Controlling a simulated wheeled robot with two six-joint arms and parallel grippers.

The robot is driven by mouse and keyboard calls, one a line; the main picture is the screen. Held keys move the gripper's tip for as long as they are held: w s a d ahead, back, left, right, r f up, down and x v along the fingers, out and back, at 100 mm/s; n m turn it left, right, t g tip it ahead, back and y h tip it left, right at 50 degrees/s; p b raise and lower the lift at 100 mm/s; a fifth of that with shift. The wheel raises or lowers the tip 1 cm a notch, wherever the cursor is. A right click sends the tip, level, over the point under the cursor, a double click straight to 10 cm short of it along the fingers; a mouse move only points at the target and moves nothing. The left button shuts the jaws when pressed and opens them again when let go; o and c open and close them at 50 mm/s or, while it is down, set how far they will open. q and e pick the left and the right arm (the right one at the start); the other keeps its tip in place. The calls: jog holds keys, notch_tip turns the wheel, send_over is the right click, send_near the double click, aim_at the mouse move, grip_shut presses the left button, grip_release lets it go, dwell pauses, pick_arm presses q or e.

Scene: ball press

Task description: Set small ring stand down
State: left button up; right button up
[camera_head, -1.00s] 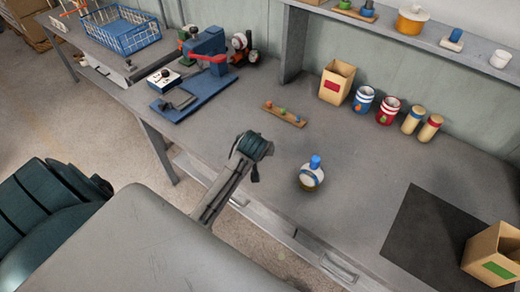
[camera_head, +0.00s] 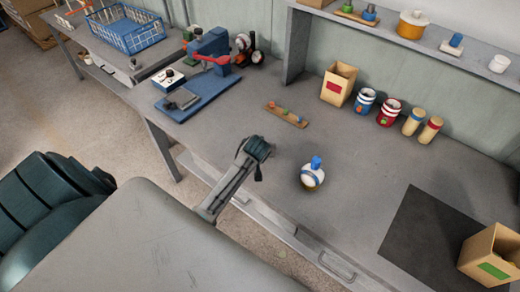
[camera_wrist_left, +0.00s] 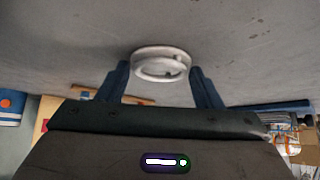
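The small ring stand (camera_wrist_left: 160,66) is a white ring in the left wrist view. It lies between the two blue fingertips of my left gripper (camera_wrist_left: 160,78), which flank it closely on both sides and appear shut on it. The grey tabletop is close behind it; I cannot tell whether the ring touches it. In the head view my left gripper (camera_head: 257,158) is low near the table's front edge and hides the ring. My right gripper is not in view.
A white-and-blue round item with a blue top (camera_head: 313,176) stands just right of my left gripper. A wooden strip with coloured pegs (camera_head: 286,114) lies behind. A blue press (camera_head: 207,75) stands back left. A dark mat (camera_head: 425,225) and open box (camera_head: 490,258) are at right.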

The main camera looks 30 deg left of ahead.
pick_arm(q)
jog(key=c, duration=0.3)
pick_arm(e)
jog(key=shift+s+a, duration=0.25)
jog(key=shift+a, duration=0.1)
pick_arm(q)
jog(key=shift+c, duration=0.2)
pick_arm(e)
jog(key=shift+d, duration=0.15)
